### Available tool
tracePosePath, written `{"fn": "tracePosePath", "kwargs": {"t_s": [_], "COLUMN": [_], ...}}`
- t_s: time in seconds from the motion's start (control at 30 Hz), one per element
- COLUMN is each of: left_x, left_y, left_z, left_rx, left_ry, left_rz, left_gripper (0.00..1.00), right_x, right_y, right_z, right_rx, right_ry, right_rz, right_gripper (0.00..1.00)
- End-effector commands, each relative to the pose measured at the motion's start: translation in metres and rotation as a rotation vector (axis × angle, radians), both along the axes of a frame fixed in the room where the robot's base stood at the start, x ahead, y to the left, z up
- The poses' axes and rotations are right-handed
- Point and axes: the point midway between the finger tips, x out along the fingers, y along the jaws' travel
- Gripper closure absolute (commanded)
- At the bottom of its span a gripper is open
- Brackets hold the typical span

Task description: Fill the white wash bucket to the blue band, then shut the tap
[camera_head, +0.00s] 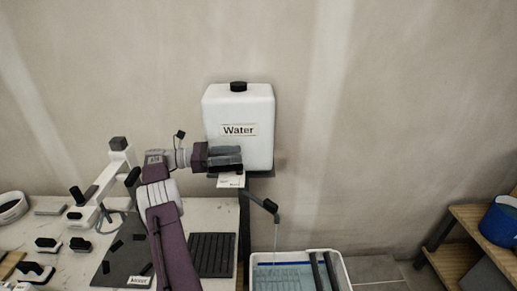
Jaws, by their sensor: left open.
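The white water tank (238,105), labelled "Water", stands against the wall with a black cap. Below its right side a dark spout (263,202) slants down to the right, and a thin stream of water (276,234) falls from its tip into the white wash bucket (344,271). Bluish water shows inside the bucket, whose lower part is cut off by the frame; I cannot make out the blue band or the level. My left gripper (226,158) is open in front of the tank's lower left, hiding the area where a tap handle may be. My right gripper is not in view.
A light worktable (220,212) at left holds a dark ribbed mat (212,255), a dark board (112,265) and several small black-and-white tools. Bare floor lies between bucket and shelf.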

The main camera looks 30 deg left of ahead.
Motion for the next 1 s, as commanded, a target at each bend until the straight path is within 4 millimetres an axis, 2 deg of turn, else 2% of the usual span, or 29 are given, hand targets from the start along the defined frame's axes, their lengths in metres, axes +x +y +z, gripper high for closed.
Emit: {"fn": "tracePosePath", "kwargs": {"t_s": [0.17, 0.3, 0.5, 0.67, 0.9, 0.93, 1.0], "left_x": [0.004, 0.01, 0.016, 0.019, 0.019, 0.019, 0.02], "left_y": [-0.027, -0.056, -0.085, -0.094, -0.095, -0.095, -0.101], "left_z": [0.015, 0.032, 0.051, 0.056, 0.057, 0.057, 0.057], "left_rx": [0.002, 0.003, 0.002, 0.001, 0.001, 0.001, 0.001], "left_ry": [-0.001, -0.001, -0.001, 0.0, 0.0, 0.0, 0.0], "left_rz": [-0.002, -0.003, -0.002, 0.0, 0.0, 0.0, -0.012], "left_gripper": [0.58, 0.58, 0.58, 0.58, 0.58, 0.61, 0.8], "right_x": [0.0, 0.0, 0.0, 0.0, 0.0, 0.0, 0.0], "right_y": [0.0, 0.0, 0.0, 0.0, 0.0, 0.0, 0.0], "right_z": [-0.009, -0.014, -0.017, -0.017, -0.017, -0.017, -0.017], "right_rx": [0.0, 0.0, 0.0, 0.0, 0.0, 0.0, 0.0], "right_ry": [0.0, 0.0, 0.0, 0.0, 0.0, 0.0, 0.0], "right_rz": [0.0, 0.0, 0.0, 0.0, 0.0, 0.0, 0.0], "right_gripper": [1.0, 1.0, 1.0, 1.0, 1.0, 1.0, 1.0]}}
